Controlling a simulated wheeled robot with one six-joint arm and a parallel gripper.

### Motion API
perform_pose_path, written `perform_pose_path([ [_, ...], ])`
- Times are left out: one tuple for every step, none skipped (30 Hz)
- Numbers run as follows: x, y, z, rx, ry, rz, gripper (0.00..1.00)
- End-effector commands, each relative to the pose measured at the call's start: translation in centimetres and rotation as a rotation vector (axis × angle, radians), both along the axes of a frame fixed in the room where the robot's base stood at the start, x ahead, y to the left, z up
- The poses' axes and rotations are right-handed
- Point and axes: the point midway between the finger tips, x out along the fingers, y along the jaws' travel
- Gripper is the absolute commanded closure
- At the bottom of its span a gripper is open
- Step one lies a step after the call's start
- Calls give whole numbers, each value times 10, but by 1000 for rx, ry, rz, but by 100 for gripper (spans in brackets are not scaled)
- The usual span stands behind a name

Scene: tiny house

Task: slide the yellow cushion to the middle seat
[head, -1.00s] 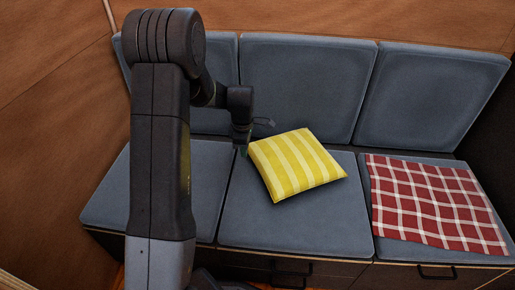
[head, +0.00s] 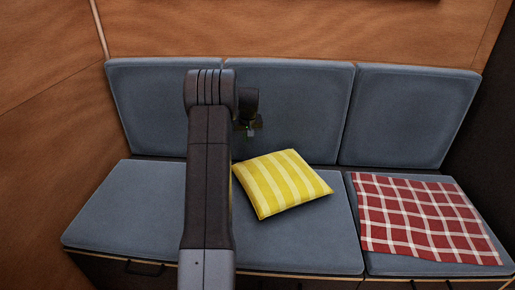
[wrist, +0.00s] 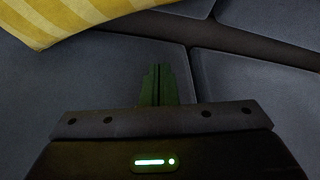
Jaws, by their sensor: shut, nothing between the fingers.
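The yellow striped cushion (head: 281,183) lies flat, slightly turned, on the middle seat (head: 297,243). Its lower left is close to my arm in the head view. In the wrist view a part of the cushion (wrist: 75,18) shows at the top left, beyond my fingertips. My gripper (head: 252,128) is raised in front of the middle backrest, above and behind the cushion, apart from it. In the wrist view my gripper (wrist: 158,72) has its fingers together with nothing between them. My arm hides the seam between the left and middle seats.
A red and white checked cloth (head: 428,220) covers much of the right seat. The left seat (head: 130,205) is bare. Grey backrests (head: 295,105) stand behind the seats, against a wooden wall (head: 300,30). Drawers with handles are under the seat front.

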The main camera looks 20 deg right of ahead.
Motion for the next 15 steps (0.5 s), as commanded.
perform_pose_path([
  [1, 0, -7, 0, 2, 0, 100],
  [2, -1, -10, 0, 2, 1, 100],
  [4, -1, -15, 0, 2, 1, 100],
  [5, -1, -19, 0, 2, 1, 100],
  [6, -1, -24, 0, 2, 1, 100],
  [9, -2, -31, 0, 3, 1, 100],
  [10, -2, -37, 0, 3, 2, 100],
  [12, -2, -42, 0, 3, 2, 100],
  [15, -2, -51, 0, 3, 2, 100],
  [17, -3, -57, 0, 3, 2, 100],
  [19, -3, -63, 0, 3, 2, 100],
  [22, -4, -72, 0, 3, 2, 100],
  [24, -4, -78, 0, 2, 2, 100],
  [27, -4, -84, -1, 2, 3, 100],
  [29, -5, -93, -1, 3, 3, 100],
])
